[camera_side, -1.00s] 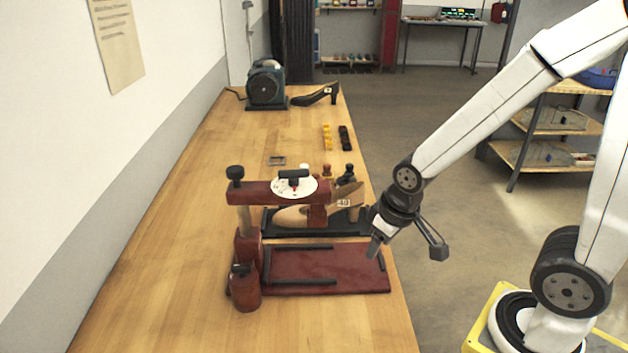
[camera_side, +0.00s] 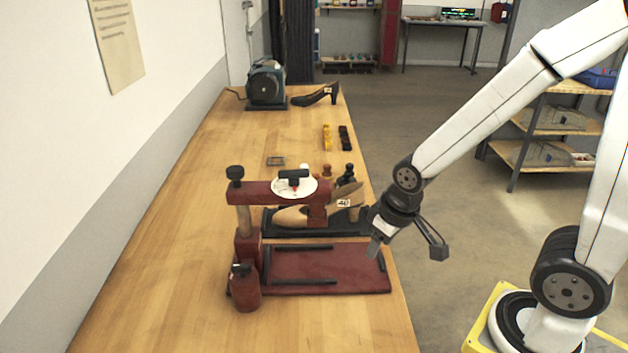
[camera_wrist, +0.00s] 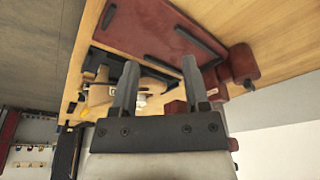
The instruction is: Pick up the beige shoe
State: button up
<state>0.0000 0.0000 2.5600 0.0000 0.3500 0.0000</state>
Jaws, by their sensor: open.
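The beige shoe (camera_side: 291,216) lies on a black tray (camera_side: 320,231) behind the red press, with a white tag marked 40 near its heel. The red arm of the press partly hides it in the side view. In the wrist view the shoe (camera_wrist: 100,96) shows partly, behind and beside my fingers. My gripper (camera_side: 407,252) is open and empty, to the right of the shoe at the table's right edge, above the red base plate's right end.
The red press (camera_side: 247,245) with its dial stands in front of the shoe, its red base plate (camera_side: 325,270) nearer the camera. A black high-heeled shoe (camera_side: 318,96) and a dark green machine (camera_side: 266,85) stand at the far end. The table's left side is clear.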

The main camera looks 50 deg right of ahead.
jog(key=shift+w, duration=0.1)
jog(key=shift+c, duration=0.2)
jog(key=r+m+g, duration=0.1)
jog(key=m+g, duration=0.2)
jog(key=m, duration=0.6)
send_over(363, 183)
jog(key=a, duration=0.1)
jog(key=shift+a, duration=0.2)
jog(key=shift+d+f, duration=0.25)
jog(key=shift+f, duration=1.05)
jog(key=shift+d+f, duration=0.25)
jog(key=shift+f, duration=1.05)
jog(key=shift+d+f, duration=0.25)
jog(key=shift+f, duration=1.05)
grip_shut()
